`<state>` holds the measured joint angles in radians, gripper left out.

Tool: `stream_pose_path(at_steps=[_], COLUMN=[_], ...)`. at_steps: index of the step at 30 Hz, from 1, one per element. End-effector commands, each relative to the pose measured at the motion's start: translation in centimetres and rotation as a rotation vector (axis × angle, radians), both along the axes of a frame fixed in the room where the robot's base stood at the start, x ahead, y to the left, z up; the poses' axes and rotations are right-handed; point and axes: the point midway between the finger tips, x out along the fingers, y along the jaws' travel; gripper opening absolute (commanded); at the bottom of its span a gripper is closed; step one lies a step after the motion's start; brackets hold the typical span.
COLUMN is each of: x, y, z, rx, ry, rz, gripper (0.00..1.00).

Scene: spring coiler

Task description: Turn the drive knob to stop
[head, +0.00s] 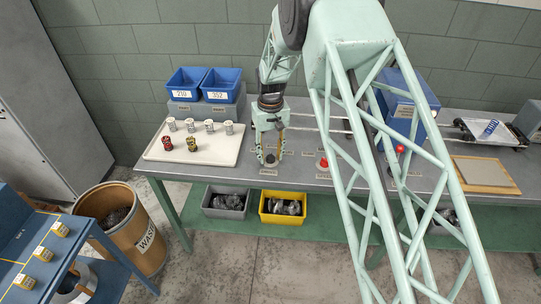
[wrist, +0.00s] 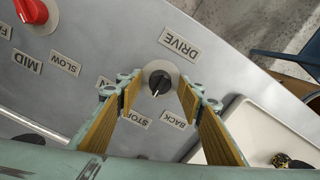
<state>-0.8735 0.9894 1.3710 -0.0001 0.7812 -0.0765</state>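The drive knob (wrist: 158,82) is a black round knob on a light disc on the grey metal bench top, beside a DRIVE label (wrist: 179,44). A white mark on it points down and slightly left in the wrist view, towards the STOP (wrist: 136,118) and BACK (wrist: 174,120) labels; I cannot tell which exactly. A partly covered label ending in N (wrist: 103,84) lies to its left. My gripper (wrist: 160,94) is open, its yellow-padded fingers on either side of the knob with visible gaps. In the head view my gripper (head: 269,148) points down over the knob.
A red knob (wrist: 31,10) with SLOW and MID labels is nearby. A cream tray (head: 160,151) with several cans lies left of my gripper. Blue bins (head: 221,85) stand behind it. A blue machine housing (head: 407,104) is to the right, partly behind my arm.

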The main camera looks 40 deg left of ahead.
Motion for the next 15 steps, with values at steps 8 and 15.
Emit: stream_pose_path(at_steps=[8,15], x=[0.0,0.0], y=[0.0,0.0], z=[0.2,1.7], rx=[0.0,0.0], ry=[0.0,0.0], rz=[0.0,0.0], gripper=[0.35,0.35])
